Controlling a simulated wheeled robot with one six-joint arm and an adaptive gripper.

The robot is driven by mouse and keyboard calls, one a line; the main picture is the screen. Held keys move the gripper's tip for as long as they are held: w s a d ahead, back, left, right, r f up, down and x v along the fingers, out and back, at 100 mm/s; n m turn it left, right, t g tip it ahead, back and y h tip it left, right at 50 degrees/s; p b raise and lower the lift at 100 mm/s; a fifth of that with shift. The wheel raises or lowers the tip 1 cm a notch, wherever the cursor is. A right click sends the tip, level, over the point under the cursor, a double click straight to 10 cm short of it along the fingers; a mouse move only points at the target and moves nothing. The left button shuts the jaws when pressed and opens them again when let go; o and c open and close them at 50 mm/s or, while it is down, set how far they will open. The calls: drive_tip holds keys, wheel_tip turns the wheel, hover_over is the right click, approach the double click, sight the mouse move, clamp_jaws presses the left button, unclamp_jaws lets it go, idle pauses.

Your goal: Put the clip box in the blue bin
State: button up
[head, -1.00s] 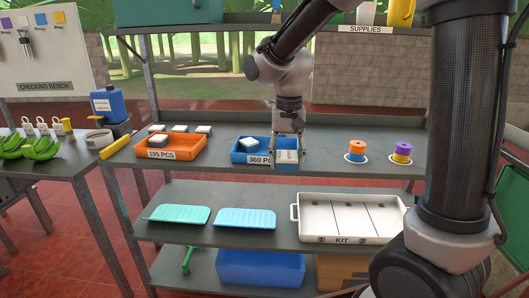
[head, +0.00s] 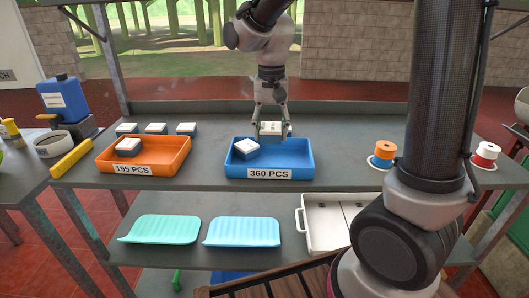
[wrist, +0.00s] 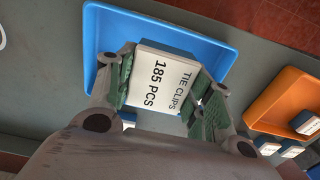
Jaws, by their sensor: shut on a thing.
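The clip box (head: 270,128) is a small box with a white top. In the wrist view its top (wrist: 163,82) reads "TIE CLIPS 185 PCS". My gripper (head: 271,131) is shut on it by two opposite sides and points down. The blue bin (head: 303,173), labelled "360 PCS", is on the upper shelf. Another white-topped box (head: 246,148) lies tilted in the bin's left part.
An orange bin (head: 180,165), labelled "195 PCS", stands left of the blue bin with one box inside. Several similar boxes (head: 156,128) stand behind it. The shelf between the blue bin and spools is clear.

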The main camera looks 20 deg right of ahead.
drive_tip(key=f, duration=0.5)
drive_tip(key=shift+w+f, duration=0.2)
drive_tip(key=shift+f, duration=2.3)
drive_tip(key=shift+f, duration=0.15)
drive_tip(key=o, duration=1)
drive_tip(key=shift+o, duration=0.2)
